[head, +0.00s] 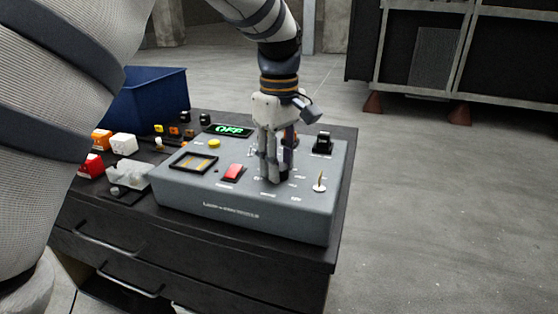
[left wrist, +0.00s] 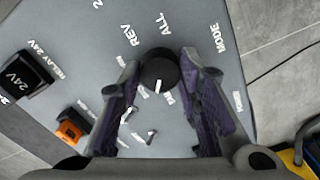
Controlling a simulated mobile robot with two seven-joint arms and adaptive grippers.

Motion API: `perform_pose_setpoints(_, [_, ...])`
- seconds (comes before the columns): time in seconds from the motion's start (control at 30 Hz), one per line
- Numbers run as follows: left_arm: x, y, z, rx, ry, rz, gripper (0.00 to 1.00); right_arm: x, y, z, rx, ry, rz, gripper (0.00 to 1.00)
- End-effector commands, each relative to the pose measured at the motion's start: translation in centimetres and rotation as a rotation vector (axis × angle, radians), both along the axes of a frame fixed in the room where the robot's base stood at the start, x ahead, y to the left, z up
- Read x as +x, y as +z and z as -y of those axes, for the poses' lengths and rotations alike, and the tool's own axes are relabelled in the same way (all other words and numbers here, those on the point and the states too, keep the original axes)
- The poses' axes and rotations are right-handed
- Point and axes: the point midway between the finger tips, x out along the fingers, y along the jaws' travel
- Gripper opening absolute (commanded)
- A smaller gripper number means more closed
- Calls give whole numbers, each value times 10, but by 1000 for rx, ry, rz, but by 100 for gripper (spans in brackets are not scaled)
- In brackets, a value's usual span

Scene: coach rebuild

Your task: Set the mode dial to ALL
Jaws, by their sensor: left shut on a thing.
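The mode dial (left wrist: 158,66) is a round black knob on the grey control box (head: 260,212). In the left wrist view its white mark sits on the side toward the bottom of the picture, away from the printed ALL label (left wrist: 174,24). REV and MODE are printed nearby; smaller labels by the fingers are partly hidden. My left gripper (head: 271,180) points down over the box. Its purple-padded fingers, also in the left wrist view (left wrist: 160,90), are shut on the dial from both sides. My right gripper is not in view.
Small coloured parts and a blue bin (head: 150,98) stand left and behind on the dark cabinet.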

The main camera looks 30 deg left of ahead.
Motion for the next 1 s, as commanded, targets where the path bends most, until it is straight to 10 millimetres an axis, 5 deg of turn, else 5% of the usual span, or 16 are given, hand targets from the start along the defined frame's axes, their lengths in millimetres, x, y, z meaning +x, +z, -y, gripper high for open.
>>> perform_pose_setpoints(1.0, [0,0,0,-1,-961,0,4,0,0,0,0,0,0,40])
